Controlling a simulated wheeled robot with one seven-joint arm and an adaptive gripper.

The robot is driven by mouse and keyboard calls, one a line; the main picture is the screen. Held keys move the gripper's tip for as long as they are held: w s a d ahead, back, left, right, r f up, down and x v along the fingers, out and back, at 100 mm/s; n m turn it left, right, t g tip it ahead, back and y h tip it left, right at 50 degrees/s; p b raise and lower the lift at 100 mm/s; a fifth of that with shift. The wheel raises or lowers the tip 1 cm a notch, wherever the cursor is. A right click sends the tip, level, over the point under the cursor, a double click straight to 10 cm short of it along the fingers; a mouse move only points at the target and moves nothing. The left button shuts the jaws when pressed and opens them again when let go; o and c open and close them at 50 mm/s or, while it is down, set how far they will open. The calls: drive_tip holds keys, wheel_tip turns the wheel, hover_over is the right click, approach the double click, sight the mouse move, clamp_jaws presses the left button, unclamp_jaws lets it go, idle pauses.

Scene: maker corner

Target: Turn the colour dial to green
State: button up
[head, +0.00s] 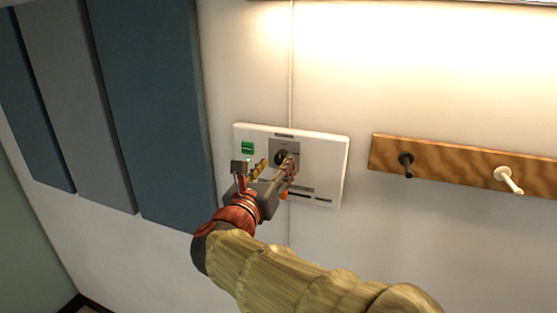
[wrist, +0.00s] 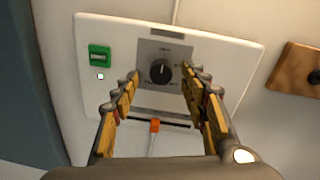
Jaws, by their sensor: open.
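The colour dial (wrist: 161,71) is a round black knob with a pale pointer line, set on a grey square plate (wrist: 178,49) on a white wall panel (wrist: 228,60). Its pointer is near upright in the wrist view; the labels around it are too small to read. In the head view my gripper mostly covers the dial (head: 281,156). My gripper (wrist: 163,82) is open, with its fingers at either side of the dial in the wrist view, a little below its centre. I see no contact, and the dial sits free between them.
The panel has a green switch (wrist: 99,56) with a small lit dot under it, and an orange-tipped part (wrist: 154,126) below the dial. A wooden peg rail (head: 455,167) is to the right. Blue and grey wall panels (head: 150,100) stand to the left.

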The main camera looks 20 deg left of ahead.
sight(282, 158)
drive_tip(key=shift+w+d, duration=0.1)
drive_tip(key=shift+w, duration=1.1)
drive_tip(key=shift+c, duration=1)
clamp_jaws()
